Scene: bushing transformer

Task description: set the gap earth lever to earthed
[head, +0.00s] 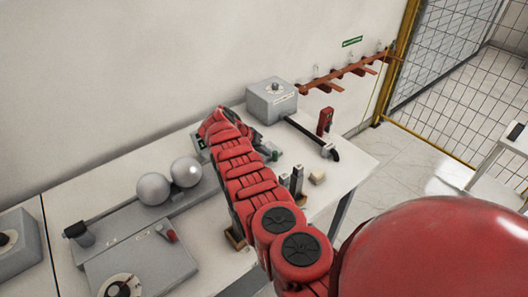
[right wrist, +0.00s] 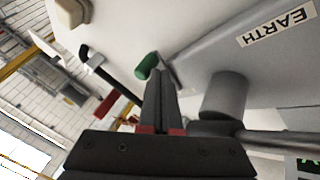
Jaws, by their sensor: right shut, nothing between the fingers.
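In the right wrist view, a grey plate (right wrist: 225,58) carries a white label reading EARTH (right wrist: 277,28). A green grip (right wrist: 147,66), which looks like the lever's handle, shows at the plate's edge, just beyond my fingertips. A grey cylinder (right wrist: 224,95) and a grey rod (right wrist: 285,142) are to the right of my fingers. My right gripper (right wrist: 166,85) is shut and empty; I cannot tell whether it touches the green grip. In the head view my red right arm hides most of this unit; a bit of green (head: 275,155) shows beside it. My left gripper is out of view.
Two metal spheres (head: 170,181) stand on a grey unit at the left. A grey box (head: 271,101) with a black-ended lever (head: 331,153) is at the back, near a red part (head: 325,121). A small tan block (head: 317,178) lies near the table's right side.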

